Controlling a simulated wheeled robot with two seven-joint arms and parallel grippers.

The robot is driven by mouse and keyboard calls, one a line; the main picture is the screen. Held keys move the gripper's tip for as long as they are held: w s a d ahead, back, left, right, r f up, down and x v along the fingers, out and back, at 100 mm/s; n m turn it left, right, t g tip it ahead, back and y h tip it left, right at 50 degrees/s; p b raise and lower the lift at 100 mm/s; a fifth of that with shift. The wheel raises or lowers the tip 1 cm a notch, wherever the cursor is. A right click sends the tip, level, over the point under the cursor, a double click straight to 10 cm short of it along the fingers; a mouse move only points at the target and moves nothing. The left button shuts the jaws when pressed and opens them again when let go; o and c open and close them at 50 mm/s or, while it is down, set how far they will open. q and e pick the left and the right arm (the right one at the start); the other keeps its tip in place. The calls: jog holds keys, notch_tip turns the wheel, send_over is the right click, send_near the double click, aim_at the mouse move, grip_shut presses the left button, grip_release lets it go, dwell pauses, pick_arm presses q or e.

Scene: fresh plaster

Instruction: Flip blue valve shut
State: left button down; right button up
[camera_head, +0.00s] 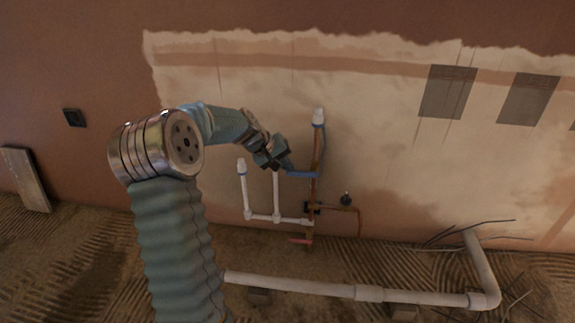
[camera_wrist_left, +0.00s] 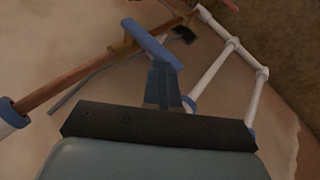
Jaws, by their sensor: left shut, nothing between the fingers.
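The blue valve handle (camera_head: 303,175) is on the upright copper pipe (camera_head: 312,190) in the head view. It sticks out to the left, crosswise to the pipe. My left gripper (camera_head: 288,168) is at the free end of the handle. In the left wrist view my left gripper (camera_wrist_left: 164,82) is shut and empty, its fingertips close to that end; I cannot tell whether they touch it. My right gripper is not in view.
White pipes (camera_head: 262,217) stand left of the copper pipe. A thick white pipe (camera_head: 330,290) lies along the rough floor.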

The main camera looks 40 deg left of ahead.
pick_arm(q)
jog(key=shift+s+a+f, duration=0.2)
jog(key=shift+s+f, duration=0.05)
jog(key=shift+f, duration=0.35)
jog(key=a+p+v, duration=0.2)
jog(key=p+v, duration=0.2)
jog(key=v, duration=0.8)
jog(key=shift+r, duration=0.1)
